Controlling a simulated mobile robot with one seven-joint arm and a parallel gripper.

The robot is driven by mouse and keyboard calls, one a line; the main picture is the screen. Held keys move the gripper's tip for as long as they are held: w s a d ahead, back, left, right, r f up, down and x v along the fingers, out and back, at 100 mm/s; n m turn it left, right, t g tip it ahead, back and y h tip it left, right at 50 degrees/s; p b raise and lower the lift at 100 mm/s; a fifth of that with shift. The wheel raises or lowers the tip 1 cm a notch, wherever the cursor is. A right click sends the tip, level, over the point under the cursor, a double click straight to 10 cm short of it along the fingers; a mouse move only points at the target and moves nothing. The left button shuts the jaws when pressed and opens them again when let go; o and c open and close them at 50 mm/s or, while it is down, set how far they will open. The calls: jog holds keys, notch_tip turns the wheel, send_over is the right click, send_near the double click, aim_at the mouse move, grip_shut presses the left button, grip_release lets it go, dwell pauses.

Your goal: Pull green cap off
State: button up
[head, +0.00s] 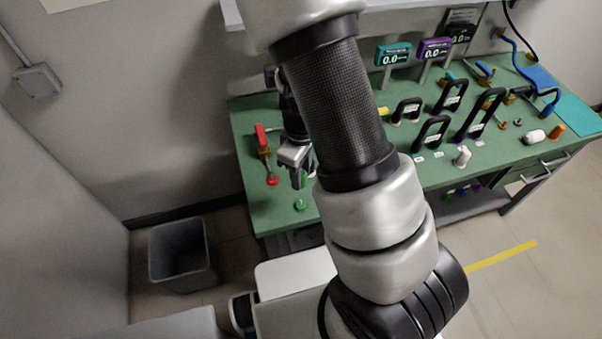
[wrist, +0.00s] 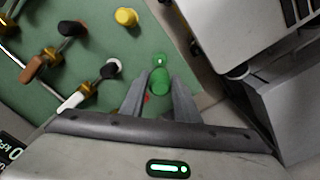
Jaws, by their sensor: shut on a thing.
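The green cap (wrist: 159,81) sits between the two fingertips of my gripper (wrist: 160,92) in the wrist view. My gripper is shut on it. In the head view my gripper (head: 297,170) is above the left front part of the green bench (head: 247,207), with a bit of green between its fingers. A small green fitting (head: 301,204) with a pale centre stands on the bench just below and in front; it also shows in the wrist view (wrist: 161,59) just past the cap. I cannot tell whether cap and fitting touch.
A red-handled valve (head: 261,136) and a red knob (head: 272,181) are left of my gripper. Black handles (head: 433,134), a white knob (head: 462,157) and teal and purple displays (head: 434,50) are to the right. A grey bin (head: 181,255) stands on the floor at the left.

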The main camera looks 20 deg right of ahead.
jog(key=shift+r+p, duration=0.55)
jog(key=shift+r, duration=1.15)
jog(key=shift+r, duration=0.1)
jog(key=shift+r, duration=1.4)
